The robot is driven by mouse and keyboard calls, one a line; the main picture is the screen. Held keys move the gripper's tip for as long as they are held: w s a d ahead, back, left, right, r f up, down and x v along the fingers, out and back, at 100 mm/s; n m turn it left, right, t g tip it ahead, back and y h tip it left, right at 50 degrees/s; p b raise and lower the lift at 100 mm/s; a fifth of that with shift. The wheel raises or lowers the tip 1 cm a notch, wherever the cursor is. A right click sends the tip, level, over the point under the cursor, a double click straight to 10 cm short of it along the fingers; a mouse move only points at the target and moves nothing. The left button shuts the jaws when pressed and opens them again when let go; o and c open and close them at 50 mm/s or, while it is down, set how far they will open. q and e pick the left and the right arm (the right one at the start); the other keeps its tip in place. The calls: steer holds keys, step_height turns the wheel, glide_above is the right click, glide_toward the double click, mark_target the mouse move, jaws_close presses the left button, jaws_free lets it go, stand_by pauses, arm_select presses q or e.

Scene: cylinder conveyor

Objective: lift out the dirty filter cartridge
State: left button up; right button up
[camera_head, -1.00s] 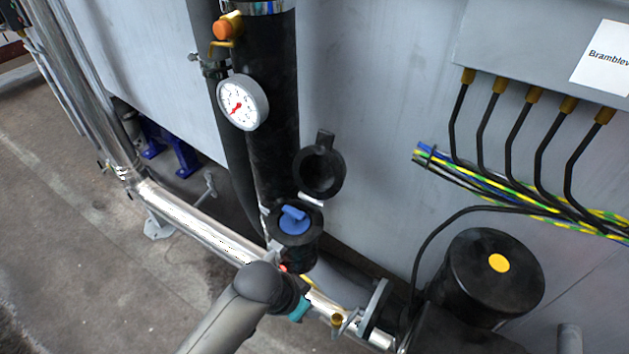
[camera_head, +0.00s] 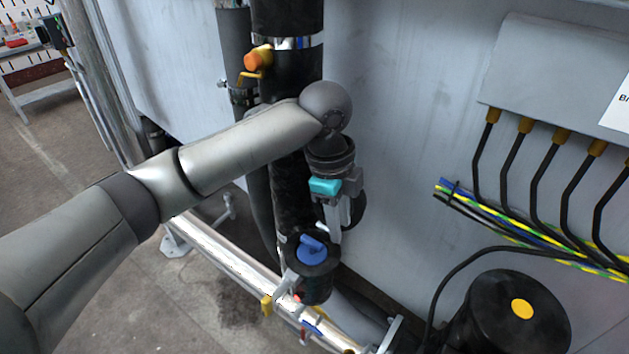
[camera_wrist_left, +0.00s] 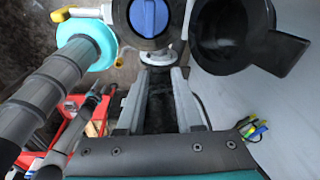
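The dirty filter cartridge shows only its blue handle top (camera_head: 312,249), seated in the black filter housing (camera_head: 314,284). The blue handle also shows in the left wrist view (camera_wrist_left: 149,17), beyond my fingertips. The cartridge body is hidden inside. The round black lid (camera_wrist_left: 235,38) is swung open beside the housing; in the head view it is mostly behind my gripper. My left gripper (camera_head: 338,226) is close above and to the right of the blue handle, pointing down. Its two fingers stand apart, with nothing between them in the left wrist view (camera_wrist_left: 160,80). My right gripper is not in view.
A thick black pipe with an orange-capped valve (camera_head: 259,57) rises behind my left arm. A shiny pipe (camera_head: 240,272) runs below the housing. Cables (camera_head: 520,218) and a black motor-like cylinder (camera_head: 515,315) are at right. A teal-ended ribbed cylinder (camera_wrist_left: 58,75) shows at wrist-view left.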

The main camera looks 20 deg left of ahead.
arm_select(q)
steer(key=m+y, duration=0.2)
glide_toward(314, 242)
steer(key=shift+g, duration=0.3)
steer(key=f+b, duration=0.1)
steer(key=f, duration=0.2)
steer(key=f+b, duration=0.1)
steer(key=f, duration=0.3)
steer(key=f+b, duration=0.1)
steer(key=f, duration=0.2)
steer(key=shift+w+a+f, duration=0.1)
steer(key=shift+w+f, duration=0.15)
steer(key=shift+w, duration=0.05)
jaws_close()
stand_by(0.9)
stand_by(0.3)
stand_by(0.4)
